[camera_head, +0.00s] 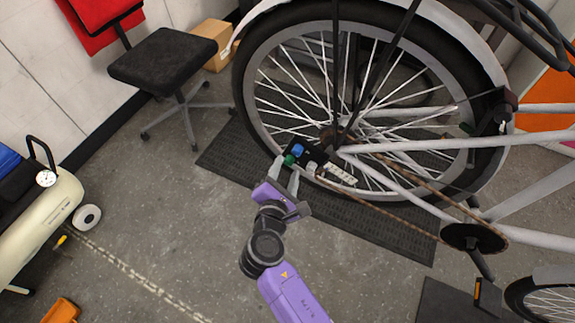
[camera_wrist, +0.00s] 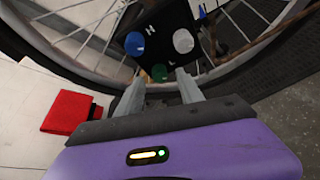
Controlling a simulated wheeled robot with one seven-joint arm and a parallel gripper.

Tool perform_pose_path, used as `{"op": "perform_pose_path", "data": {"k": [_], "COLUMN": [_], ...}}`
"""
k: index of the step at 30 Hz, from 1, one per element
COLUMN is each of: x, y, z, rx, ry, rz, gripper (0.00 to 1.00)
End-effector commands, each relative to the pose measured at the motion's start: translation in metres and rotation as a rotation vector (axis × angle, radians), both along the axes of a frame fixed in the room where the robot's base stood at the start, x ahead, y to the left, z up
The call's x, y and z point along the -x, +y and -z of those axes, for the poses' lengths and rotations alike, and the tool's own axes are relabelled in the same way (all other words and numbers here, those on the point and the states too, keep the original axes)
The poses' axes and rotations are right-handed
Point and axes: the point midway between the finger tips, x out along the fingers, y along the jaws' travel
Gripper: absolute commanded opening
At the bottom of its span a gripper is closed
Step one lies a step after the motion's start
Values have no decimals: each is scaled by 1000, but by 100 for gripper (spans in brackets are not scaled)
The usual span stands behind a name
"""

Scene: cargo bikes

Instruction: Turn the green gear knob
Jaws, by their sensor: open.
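The green gear knob (camera_wrist: 159,73) sits at the lower edge of a black panel (camera_wrist: 158,30) in the wrist view, with a blue knob (camera_wrist: 135,43) above it on the left and a white knob (camera_wrist: 183,41) above it on the right. In the head view the green knob (camera_head: 289,159) shows small beside the rear wheel hub. My gripper (camera_wrist: 157,80) is open, with one finger on each side of the green knob. Whether the fingers touch it, I cannot tell. In the head view my gripper (camera_head: 292,178) reaches up to the panel from below.
The bike's rear wheel (camera_head: 262,90) stands behind the panel on a dark mat (camera_head: 225,150). The chain (camera_head: 400,218) runs right to the chainring. A black chair (camera_head: 165,62) stands at the upper left and a compressor (camera_head: 45,215) at the left. The floor between is mostly clear.

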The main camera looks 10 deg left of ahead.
Motion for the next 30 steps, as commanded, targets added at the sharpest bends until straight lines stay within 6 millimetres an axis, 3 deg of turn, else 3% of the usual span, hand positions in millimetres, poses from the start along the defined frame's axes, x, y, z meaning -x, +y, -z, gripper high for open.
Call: {"op": "perform_pose_path", "data": {"k": [6,15,22,30], "x": [-18,-20,-20,-20], "y": [-1,-2,-2,-2], "z": [6,7,6,8], "rx": [-1,-1,-1,-11], "ry": [-1,0,0,-3], "rz": [0,-1,-1,0], "gripper": [44,44,0,0]}}
